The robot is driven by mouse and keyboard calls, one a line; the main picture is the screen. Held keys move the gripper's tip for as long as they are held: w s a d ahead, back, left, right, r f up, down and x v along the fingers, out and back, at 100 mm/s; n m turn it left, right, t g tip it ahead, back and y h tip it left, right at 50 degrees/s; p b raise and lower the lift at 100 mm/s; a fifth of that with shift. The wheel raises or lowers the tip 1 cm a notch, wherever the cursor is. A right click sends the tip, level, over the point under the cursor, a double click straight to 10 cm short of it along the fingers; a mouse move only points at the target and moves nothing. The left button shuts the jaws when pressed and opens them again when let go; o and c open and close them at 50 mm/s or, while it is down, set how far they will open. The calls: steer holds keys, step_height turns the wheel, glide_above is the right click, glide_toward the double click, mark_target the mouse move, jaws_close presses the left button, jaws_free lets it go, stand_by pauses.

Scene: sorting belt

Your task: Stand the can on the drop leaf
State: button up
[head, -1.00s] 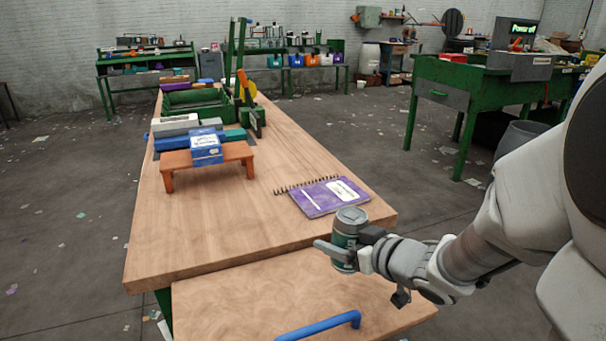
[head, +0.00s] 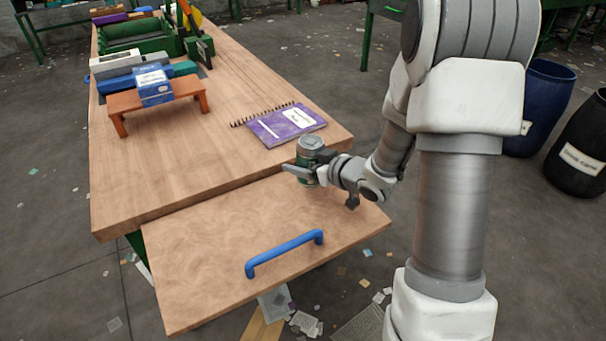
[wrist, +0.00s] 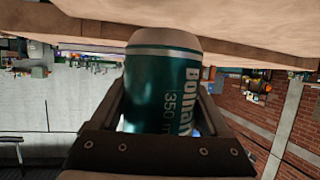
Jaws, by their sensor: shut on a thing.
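The green can with a grey top (head: 311,146) is upright between the fingers of my gripper (head: 310,171). In the head view it shows over the far right part of the drop leaf (head: 205,245), close to the seam with the bench. In the wrist view the can (wrist: 162,85) fills the space between both fingers, its white lettering to the right. My gripper is shut on it.
A blue handle (head: 285,253) stands up from the leaf's front part. A purple notebook (head: 286,124) lies on the bench (head: 180,180) just behind the can. An orange stand (head: 160,98) bears a blue box (head: 153,86). The leaf's left side is clear.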

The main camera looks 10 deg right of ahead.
steer(key=shift+f+b, duration=0.6)
steer(key=shift+f, duration=1.05)
steer(key=shift+f, duration=0.1)
steer(key=shift+f, duration=0.15)
steer(key=o, duration=1.2)
steer(key=shift+c, duration=0.2)
steer(key=shift+r, duration=0.2)
